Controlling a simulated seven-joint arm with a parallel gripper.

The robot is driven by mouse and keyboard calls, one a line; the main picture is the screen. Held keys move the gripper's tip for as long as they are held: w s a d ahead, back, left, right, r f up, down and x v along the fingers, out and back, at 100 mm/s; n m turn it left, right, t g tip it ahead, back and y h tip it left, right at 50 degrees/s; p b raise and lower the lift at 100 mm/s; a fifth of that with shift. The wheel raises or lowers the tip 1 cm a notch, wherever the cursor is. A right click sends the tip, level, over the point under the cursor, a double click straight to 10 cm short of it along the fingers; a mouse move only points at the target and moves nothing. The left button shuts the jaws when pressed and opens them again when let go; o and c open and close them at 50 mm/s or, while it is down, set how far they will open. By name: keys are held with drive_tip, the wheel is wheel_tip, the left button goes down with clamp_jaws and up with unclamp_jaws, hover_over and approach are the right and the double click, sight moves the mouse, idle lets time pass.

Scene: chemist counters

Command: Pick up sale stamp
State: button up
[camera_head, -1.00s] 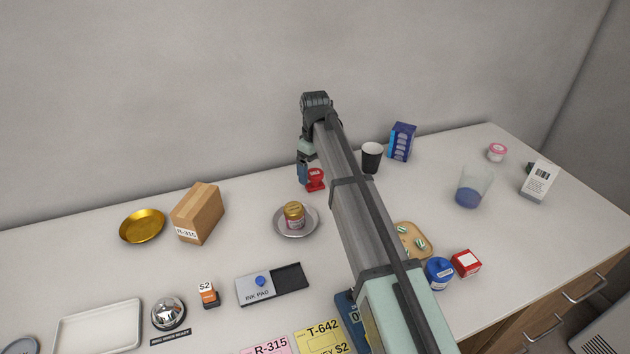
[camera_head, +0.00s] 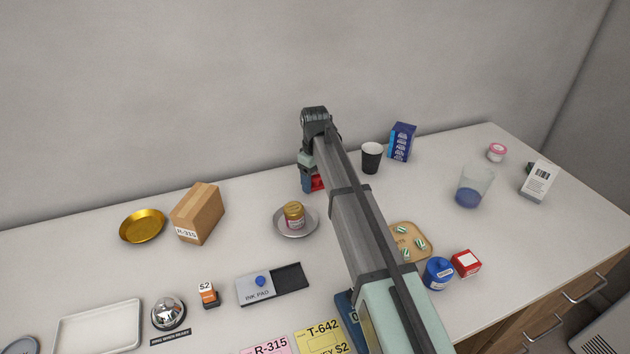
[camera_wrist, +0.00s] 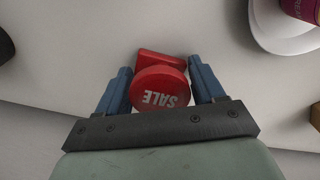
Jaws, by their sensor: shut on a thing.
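The sale stamp is red with a round top marked SALE. In the wrist view the sale stamp (camera_wrist: 160,88) sits between the two blue fingers of my gripper (camera_wrist: 162,80), which is shut on it. In the head view my gripper (camera_head: 308,180) is low over the counter near the back wall. Only a small red part of the sale stamp (camera_head: 318,183) shows there, beside the fingers and partly behind my arm. I cannot tell whether its base touches the counter.
A jar on a round metal dish (camera_head: 283,229) stands just left and in front of my gripper. A black cup (camera_head: 371,161) and a blue box (camera_head: 402,142) stand to the right. A cardboard box (camera_head: 198,213) and gold dish (camera_head: 142,227) are at left. An ink pad (camera_head: 257,289) lies in front.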

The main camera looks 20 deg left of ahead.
drive_tip(key=c, duration=0.3)
drive_tip(key=shift+c, duration=0.2)
